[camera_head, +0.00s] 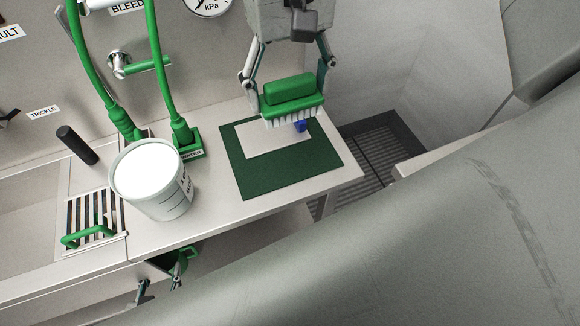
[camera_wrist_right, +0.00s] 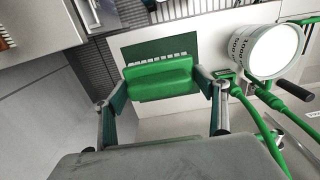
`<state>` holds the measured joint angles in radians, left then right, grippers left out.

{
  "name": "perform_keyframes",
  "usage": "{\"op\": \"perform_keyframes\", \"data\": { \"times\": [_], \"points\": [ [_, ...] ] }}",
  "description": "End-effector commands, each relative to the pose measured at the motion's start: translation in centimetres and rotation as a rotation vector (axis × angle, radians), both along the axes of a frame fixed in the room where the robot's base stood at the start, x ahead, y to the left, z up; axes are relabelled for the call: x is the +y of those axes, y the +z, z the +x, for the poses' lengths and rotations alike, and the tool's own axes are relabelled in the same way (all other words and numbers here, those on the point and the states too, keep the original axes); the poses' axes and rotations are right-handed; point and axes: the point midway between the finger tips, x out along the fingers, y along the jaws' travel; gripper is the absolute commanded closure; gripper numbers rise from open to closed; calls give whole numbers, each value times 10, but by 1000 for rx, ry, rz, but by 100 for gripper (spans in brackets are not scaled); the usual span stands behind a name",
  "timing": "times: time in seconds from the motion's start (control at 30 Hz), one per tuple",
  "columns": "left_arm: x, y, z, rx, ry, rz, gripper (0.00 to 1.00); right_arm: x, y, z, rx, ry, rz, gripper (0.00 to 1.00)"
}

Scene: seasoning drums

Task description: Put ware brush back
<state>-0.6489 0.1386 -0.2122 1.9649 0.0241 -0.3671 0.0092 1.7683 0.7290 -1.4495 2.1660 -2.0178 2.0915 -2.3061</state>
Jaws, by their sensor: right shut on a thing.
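The ware brush (camera_head: 290,92) has a green block and white bristles that point down. My right gripper (camera_head: 288,85) is shut on it, one finger at each end; the right wrist view also shows the brush (camera_wrist_right: 158,77) between the fingers. It is over the back edge of a dark green mat (camera_head: 275,178) with a white panel (camera_head: 262,143). I cannot tell whether the bristles touch the mat. A small blue thing (camera_head: 300,126) shows just below the bristles. My left gripper (camera_head: 165,275) is low in front of the bench, fingers apart, partly hidden, with something green by one finger.
A white bucket (camera_head: 178,200) stands on the bench left of the mat. Green hoses (camera_head: 172,85) rise behind it. A black handle (camera_head: 77,145) and a drain grate with a green handle (camera_head: 85,234) are further left. The bench ends just right of the mat, beside a dark floor grating (camera_head: 375,155).

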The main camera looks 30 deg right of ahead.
Motion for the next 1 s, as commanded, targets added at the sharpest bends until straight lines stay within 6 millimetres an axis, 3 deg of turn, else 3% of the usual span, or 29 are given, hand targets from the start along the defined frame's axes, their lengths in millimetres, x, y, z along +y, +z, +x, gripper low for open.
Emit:
{"op": "perform_keyframes", "data": {
  "times": [0.6, 1.0],
  "points": [
    [0, 5, 0, 3, -2, 2, 60, 0, -138, -2, 7, 3, 0, 48],
    [0, 7, -1, 5, -1, 3, 60, 0, -181, -2, 6, 2, 0, 48]
  ]
}}
